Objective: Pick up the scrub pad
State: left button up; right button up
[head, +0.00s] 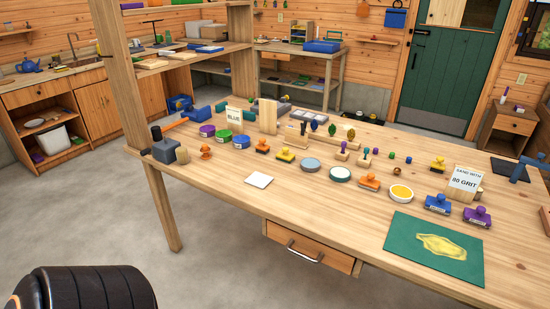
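I cannot surely pick out the scrub pad in the head view. A flat white square (259,180) lies near the front edge of the workbench (330,215), but I cannot tell what it is. A dark flat rectangle (506,168) lies toward the bench's right end. Small items by the sink at the back left are too small to name. Neither of my grippers is in view. A black rounded part at the lower left looks like part of my own arm.
Stampers, round tins and small knobs crowd the bench's middle. A green mat with a yellow shape (434,248) lies front right. A shelf post (128,75) rises at the left end. The grey floor at left is clear.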

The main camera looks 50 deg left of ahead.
aim_at(284, 156)
jog(key=u, duration=1.45)
jog(key=j+z, duration=0.15)
jog(key=z, duration=0.25)
jog(key=i+j+z, duration=0.15)
jog(key=z, duration=0.3)
jog(key=j+z, duration=0.15)
jog(key=z, duration=0.25)
jog(key=j+z, duration=0.25)
jog(key=j, duration=0.2)
jog(key=j+z, duration=0.25)
jog(key=j, duration=0.2)
jog(key=k+j+z, duration=0.1)
jog(key=j, duration=0.35)
jog(key=k+j+z, duration=0.1)
jog(key=j, duration=0.35)
